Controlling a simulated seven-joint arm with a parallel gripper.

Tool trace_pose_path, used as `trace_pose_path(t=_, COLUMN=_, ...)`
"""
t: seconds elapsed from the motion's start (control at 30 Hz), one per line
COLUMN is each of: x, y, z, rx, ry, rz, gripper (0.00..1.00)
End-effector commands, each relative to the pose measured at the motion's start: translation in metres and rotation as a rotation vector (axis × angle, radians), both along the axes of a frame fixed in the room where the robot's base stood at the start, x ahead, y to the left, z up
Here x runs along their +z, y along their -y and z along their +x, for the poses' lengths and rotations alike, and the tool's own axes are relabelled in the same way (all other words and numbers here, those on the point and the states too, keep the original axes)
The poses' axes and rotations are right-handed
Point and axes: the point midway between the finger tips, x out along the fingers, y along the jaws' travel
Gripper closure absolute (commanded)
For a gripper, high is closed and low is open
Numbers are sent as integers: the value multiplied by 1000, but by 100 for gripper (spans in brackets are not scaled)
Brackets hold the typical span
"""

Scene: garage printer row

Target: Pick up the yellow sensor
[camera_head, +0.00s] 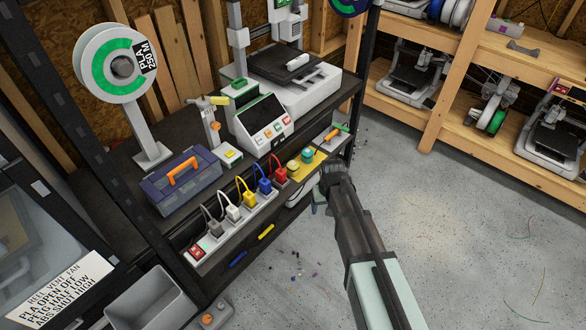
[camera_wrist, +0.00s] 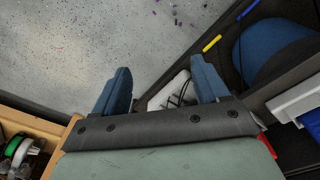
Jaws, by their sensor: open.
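I cannot tell for certain which thing is the yellow sensor. The yellow bar also seems to show in the wrist view (camera_wrist: 212,43). My gripper (camera_head: 320,203) hangs just off the bench's front right, pointing down. In the wrist view my gripper (camera_wrist: 160,88) is open with nothing held. A white object with dark cable (camera_wrist: 174,90) lies beyond and between its fingers.
The power strip (camera_head: 205,248) with several coloured plugs runs along the bench front. A dark post (camera_head: 160,285) stands front left. The floor (camera_head: 440,220) at right is open.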

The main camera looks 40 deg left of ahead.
Motion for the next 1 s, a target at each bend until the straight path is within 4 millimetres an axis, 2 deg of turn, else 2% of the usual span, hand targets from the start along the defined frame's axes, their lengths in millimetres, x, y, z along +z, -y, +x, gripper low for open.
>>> trace_pose_path(t=0.03, x=17, y=-32, z=7, rx=36, ry=15, rz=16, gripper=26)
trace_pose_path(t=0.2, x=71, y=-104, z=17, rx=155, ry=55, rz=51, gripper=26)
trace_pose_path(t=0.37, x=116, y=-155, z=29, rx=267, ry=81, rz=67, gripper=26)
trace_pose_path(t=0.5, x=150, y=-189, z=54, rx=387, ry=94, rz=62, gripper=26)
trace_pose_path(t=0.57, x=158, y=-201, z=63, rx=456, ry=91, rz=49, gripper=26)
trace_pose_path(t=0.7, x=156, y=-214, z=73, rx=629, ry=63, rz=6, gripper=26)
trace_pose_path(t=1.0, x=154, y=-204, z=66, rx=1031, ry=-3, rz=-56, gripper=26)
